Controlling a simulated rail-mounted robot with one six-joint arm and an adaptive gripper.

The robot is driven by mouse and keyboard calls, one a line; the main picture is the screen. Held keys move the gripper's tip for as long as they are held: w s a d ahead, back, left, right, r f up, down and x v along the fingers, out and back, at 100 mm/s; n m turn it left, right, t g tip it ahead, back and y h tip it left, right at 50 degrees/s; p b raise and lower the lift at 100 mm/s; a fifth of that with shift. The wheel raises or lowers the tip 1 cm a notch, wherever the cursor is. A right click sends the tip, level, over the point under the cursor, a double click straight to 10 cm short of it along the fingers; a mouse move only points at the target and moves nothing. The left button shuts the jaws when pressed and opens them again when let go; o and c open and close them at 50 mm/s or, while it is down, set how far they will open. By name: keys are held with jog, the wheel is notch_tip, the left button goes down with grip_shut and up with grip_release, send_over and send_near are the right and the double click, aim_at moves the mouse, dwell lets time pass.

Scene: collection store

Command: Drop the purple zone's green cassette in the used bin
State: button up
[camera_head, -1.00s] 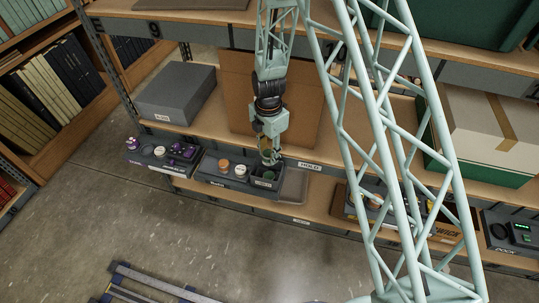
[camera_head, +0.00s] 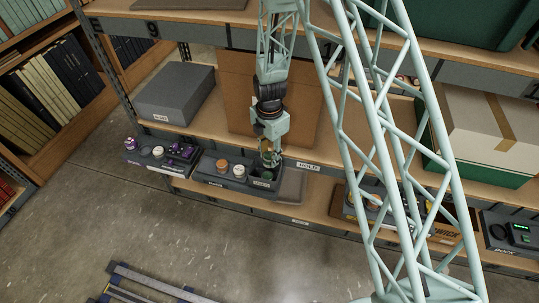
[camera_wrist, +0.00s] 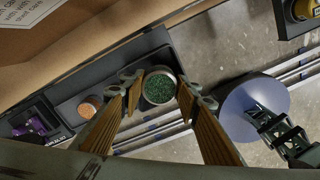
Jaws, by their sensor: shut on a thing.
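My gripper (camera_head: 268,163) is at the right end of a dark tray (camera_head: 217,181) on the low shelf. In the wrist view, my gripper (camera_wrist: 158,92) is shut on the green cassette (camera_wrist: 159,86), a round pot with a green granular top, between its two fingers. The cassette is over or in the tray's right-end compartment; which of these I cannot tell. The tray's small labels are too blurred to read. A purple-marked unit (camera_head: 163,158) with purple parts and a white round piece stands to the left.
An orange-topped cassette (camera_head: 223,163) and a white one (camera_head: 240,170) stand in the tray. A flat grey pad (camera_head: 291,187) lies right of it by the HOLD label (camera_head: 309,166). A grey box (camera_head: 176,92) and a brown board (camera_head: 238,95) are above and behind.

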aim_at(270, 155)
jog(key=shift+f+b, duration=0.65)
jog(key=shift+f, duration=1.6)
jog(key=o, duration=1)
jog(key=shift+c, duration=0.2)
jog(key=shift+r, duration=0.1)
jog(key=shift+r, duration=5.9)
jog(key=shift+r, duration=0.1)
